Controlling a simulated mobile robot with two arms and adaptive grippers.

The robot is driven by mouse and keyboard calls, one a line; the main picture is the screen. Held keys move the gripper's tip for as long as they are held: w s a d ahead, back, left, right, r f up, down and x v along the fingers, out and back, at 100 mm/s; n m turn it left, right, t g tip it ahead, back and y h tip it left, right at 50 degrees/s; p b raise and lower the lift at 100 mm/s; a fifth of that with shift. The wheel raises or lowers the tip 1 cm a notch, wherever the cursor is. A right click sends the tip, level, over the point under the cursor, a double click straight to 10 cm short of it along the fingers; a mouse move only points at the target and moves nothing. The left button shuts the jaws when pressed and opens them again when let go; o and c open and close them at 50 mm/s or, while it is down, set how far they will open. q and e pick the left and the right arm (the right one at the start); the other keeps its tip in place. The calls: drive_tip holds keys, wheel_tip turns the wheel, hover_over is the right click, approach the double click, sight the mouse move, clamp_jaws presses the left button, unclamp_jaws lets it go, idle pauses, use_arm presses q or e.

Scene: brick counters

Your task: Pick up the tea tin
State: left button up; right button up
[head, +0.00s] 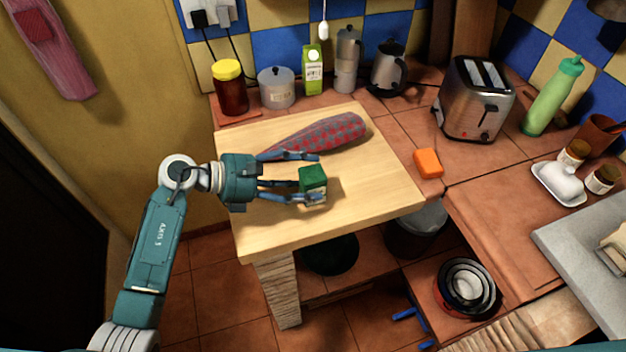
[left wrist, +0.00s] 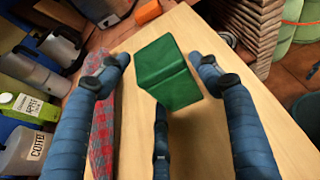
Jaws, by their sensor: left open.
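The tea tin, a small green box (head: 313,180), stands on the pale wooden board near its front middle. My left gripper (head: 317,178) reaches in from the left with its fingers open and spread on either side of the tin. In the left wrist view the tin (left wrist: 170,76) sits between the two outer fingertips (left wrist: 163,70), with gaps visible on both sides. A third finger points at the tin from below. Contact with that finger cannot be told. My right gripper is not in view.
A grey-and-red checked cloth bundle (head: 318,136) lies behind the gripper, close to its upper finger. An orange block (head: 428,163) lies right of the board.

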use_arm(q)
drive_tip(key=shift+w+d+f, duration=0.1)
drive_tip(key=shift+d, duration=0.05)
drive_tip(key=c, duration=0.9)
